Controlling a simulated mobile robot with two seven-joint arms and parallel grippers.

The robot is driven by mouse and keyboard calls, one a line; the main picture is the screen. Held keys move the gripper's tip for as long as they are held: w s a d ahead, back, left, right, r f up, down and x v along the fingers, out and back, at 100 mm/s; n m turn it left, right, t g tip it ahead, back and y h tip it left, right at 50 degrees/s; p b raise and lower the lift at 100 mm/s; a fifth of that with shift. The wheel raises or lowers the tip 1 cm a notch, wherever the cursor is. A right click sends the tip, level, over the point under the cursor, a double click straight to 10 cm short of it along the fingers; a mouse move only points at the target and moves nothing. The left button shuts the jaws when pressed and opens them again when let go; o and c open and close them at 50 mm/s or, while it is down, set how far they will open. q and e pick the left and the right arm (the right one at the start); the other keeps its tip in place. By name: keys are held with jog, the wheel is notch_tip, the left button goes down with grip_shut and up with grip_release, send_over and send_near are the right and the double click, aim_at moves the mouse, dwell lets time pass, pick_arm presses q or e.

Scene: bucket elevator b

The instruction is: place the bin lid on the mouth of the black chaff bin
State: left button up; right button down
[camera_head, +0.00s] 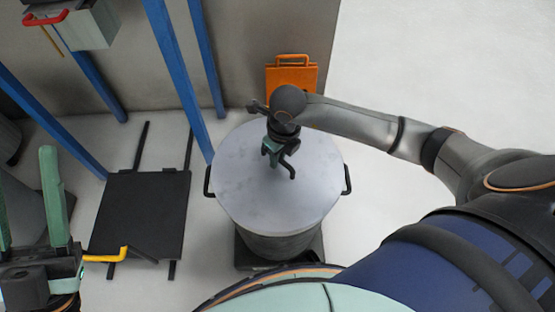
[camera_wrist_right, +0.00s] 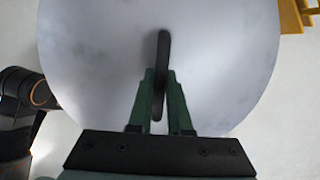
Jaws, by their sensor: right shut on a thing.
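The bin lid (camera_head: 240,160) is a round, flat grey disc with a dark bar handle (camera_wrist_right: 162,50). My right gripper (camera_head: 275,162) is over the lid's middle. In the right wrist view its green fingers (camera_wrist_right: 160,76) are shut on the lid's handle. The bin (camera_head: 275,244) shows under the lid as a greyish drum. Black side handles (camera_head: 347,178) stick out on both sides. The lid lies over the mouth and hides it; I cannot tell whether it touches the rim. My left gripper (camera_head: 25,170) is open and empty at the lower left.
An orange case (camera_head: 291,77) stands behind the bin. Blue posts (camera_head: 176,75) rise at the left. A black platform (camera_head: 140,215) lies on the floor, with a yellow handle (camera_head: 108,256) near my left gripper. The floor at the upper right is clear.

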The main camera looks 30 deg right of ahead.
jog(key=shift+w+f, duration=0.1)
jog(key=shift+f, duration=0.3)
pick_arm(q)
jog(key=shift+w+f, duration=0.1)
jog(key=shift+f, duration=0.15)
pick_arm(e)
jog(key=c, duration=0.8)
grip_release()
jog(key=shift+c, duration=0.2)
